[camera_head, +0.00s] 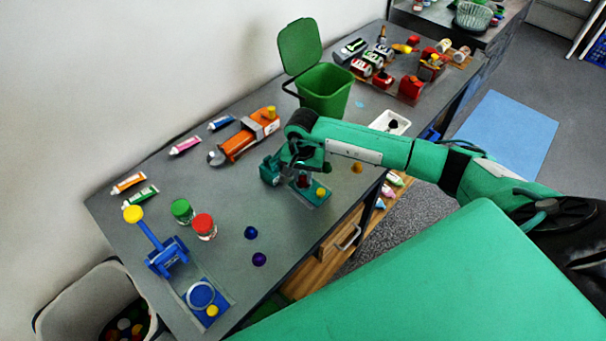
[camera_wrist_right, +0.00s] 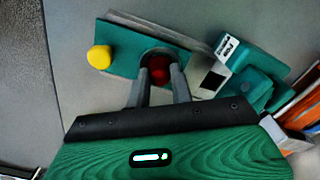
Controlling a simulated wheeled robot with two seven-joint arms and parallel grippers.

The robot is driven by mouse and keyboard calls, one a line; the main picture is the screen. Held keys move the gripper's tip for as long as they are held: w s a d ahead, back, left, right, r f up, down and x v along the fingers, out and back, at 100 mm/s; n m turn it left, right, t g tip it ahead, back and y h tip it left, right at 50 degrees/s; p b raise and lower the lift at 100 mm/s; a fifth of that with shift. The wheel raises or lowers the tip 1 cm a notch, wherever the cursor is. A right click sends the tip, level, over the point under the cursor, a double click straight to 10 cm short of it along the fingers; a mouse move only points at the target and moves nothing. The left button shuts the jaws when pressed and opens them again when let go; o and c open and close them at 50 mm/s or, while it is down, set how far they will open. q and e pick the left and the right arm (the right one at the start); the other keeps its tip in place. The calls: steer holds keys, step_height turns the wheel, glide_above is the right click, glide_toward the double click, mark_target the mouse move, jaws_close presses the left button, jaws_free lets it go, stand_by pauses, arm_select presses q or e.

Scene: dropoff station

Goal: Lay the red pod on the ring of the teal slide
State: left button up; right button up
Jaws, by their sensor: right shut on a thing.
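The teal slide (camera_wrist_right: 125,45) is a flat plate with a yellow knob (camera_wrist_right: 99,57) at one end. It also shows in the head view (camera_head: 318,199), partly under my right gripper (camera_head: 303,178). In the wrist view the right gripper (camera_wrist_right: 159,84) is shut on the dark red pod (camera_wrist_right: 158,70), over the slide's ring. The ring is mostly hidden by the pod and fingers; a dark curved edge shows behind the pod. I cannot tell whether the pod touches the ring. My left gripper is not in view.
A teal machine body (camera_wrist_right: 250,58) stands beside the slide. A blue press with a ringed slide (camera_head: 201,295) is at the front left. Red (camera_head: 204,226) and green (camera_head: 182,210) jars, an orange tool (camera_head: 240,144) and a green bin (camera_head: 325,92) stand around. Bare table lies left of the gripper.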

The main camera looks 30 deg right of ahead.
steer(key=shift+b, duration=0.7)
stand_by(1.1)
steer(key=o, duration=0.8)
steer(key=shift+r, duration=0.1)
steer(key=shift+r+p, duration=1.2)
steer(key=shift+r, duration=2.3)
steer(key=shift+a, duration=0.1)
